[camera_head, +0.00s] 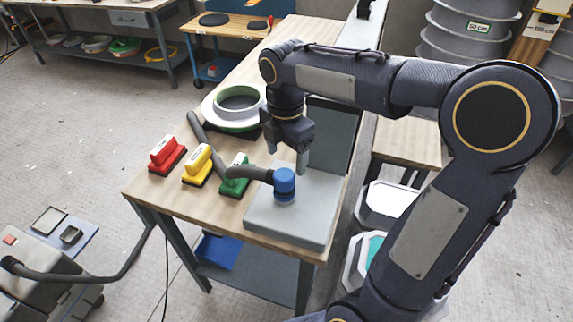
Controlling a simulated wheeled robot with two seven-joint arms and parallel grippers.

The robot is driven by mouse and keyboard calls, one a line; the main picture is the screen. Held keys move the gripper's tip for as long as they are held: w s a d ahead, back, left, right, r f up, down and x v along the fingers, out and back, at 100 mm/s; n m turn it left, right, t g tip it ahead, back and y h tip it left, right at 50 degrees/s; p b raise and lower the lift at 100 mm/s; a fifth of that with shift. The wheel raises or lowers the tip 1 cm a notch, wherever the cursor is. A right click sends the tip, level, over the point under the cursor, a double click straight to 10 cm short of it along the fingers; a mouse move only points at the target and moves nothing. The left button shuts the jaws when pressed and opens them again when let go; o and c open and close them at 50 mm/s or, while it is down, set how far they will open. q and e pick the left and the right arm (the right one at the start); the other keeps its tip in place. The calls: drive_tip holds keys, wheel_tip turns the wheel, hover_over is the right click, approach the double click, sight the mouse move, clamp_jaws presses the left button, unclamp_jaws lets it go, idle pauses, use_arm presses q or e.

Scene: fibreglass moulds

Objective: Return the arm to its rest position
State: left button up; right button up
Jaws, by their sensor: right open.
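My right arm comes in from the right and bends down over the wooden table (160,202). My right gripper (289,158) points down, open, above the grey block (262,218) near the table's front right corner. A blue cylindrical tool head (284,184) with a grey hose stands upright on that block, just below the gripper. Nothing shows between the fingers; whether a fingertip touches the tool is hard to tell. My left gripper is out of the picture.
Red (167,155), yellow (197,165) and green (234,180) hand blocks stand in a row on the table. A white and green ring mould (233,107) lies behind them. A grey panel (334,130) stands upright beside the gripper. The hose runs to a grey machine (45,280) on the floor.

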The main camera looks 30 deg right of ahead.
drive_tip(key=shift+r, duration=0.45)
drive_tip(key=s+a+f+m+t+y, duration=0.2)
drive_tip(key=s+m+t, duration=0.1)
drive_tip(key=s+m, duration=0.5)
drive_tip(key=s+a+f+m+t+y, duration=0.1)
drive_tip(key=s+a+m+t, duration=0.1)
drive_tip(key=s+m, duration=0.7)
drive_tip(key=shift+s+a+f+m+t+y, duration=0.15)
drive_tip(key=shift+a+f+m+t+y, duration=0.3)
drive_tip(key=shift+m, duration=2.35)
drive_tip(key=shift+c, duration=0.2)
